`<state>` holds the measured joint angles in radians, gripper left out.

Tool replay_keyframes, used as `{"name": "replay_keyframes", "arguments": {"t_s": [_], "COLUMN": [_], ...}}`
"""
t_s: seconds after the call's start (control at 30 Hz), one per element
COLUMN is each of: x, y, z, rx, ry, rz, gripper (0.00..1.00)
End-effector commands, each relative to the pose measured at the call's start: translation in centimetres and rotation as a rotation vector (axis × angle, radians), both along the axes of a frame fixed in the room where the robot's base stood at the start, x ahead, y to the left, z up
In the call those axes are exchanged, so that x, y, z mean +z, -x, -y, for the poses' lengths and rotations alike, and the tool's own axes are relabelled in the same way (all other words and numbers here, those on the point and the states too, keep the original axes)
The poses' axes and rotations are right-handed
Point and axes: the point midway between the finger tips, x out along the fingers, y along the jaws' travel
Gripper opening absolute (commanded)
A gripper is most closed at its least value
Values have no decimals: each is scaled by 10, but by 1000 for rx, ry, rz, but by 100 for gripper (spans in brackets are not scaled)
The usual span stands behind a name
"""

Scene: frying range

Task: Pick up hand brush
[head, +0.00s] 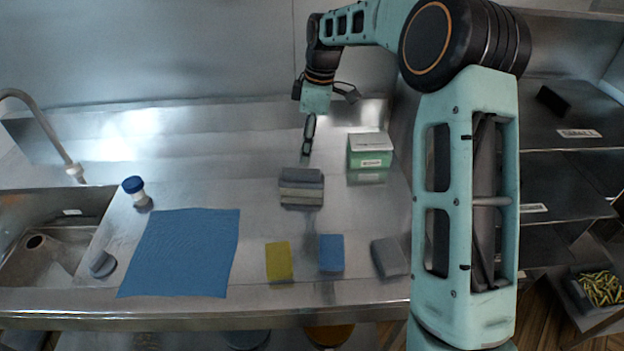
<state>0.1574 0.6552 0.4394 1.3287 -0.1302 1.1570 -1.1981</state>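I cannot pick out the hand brush with certainty in the head view. A layered block (302,187), dark grey above with paler bands below, lies on the steel counter. A small rounded grey object (102,264) sits at the sink's right edge; its kind is unclear. My gripper (309,143) points down over the back of the counter, behind the layered block and left of the green box. Its dark fingers are small and seen nearly edge-on, so their opening is unclear. No held object is discernible.
A blue cloth (183,252) covers the counter's left part. A yellow sponge (279,262), blue sponge (331,253) and grey pad (389,257) lie near the front. A green box (370,151) stands at back right, a blue-capped bottle (136,190) by the sink (60,205). Shelves (560,190) are right.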

Motion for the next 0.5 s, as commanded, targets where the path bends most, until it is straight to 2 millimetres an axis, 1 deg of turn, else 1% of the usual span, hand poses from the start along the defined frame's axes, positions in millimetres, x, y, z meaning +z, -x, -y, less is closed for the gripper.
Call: {"name": "replay_keyframes", "arguments": {"t_s": [0.03, 0.2, 0.43, 0.5], "x": [-9, -36, -54, -62], "y": [1, 1, 0, 1], "z": [-2, -6, -8, -9], "rx": [4, 2, 2, 2], "ry": [-2, -1, 1, 1], "rz": [-5, -7, -4, -6], "gripper": [55, 55, 55, 55]}}
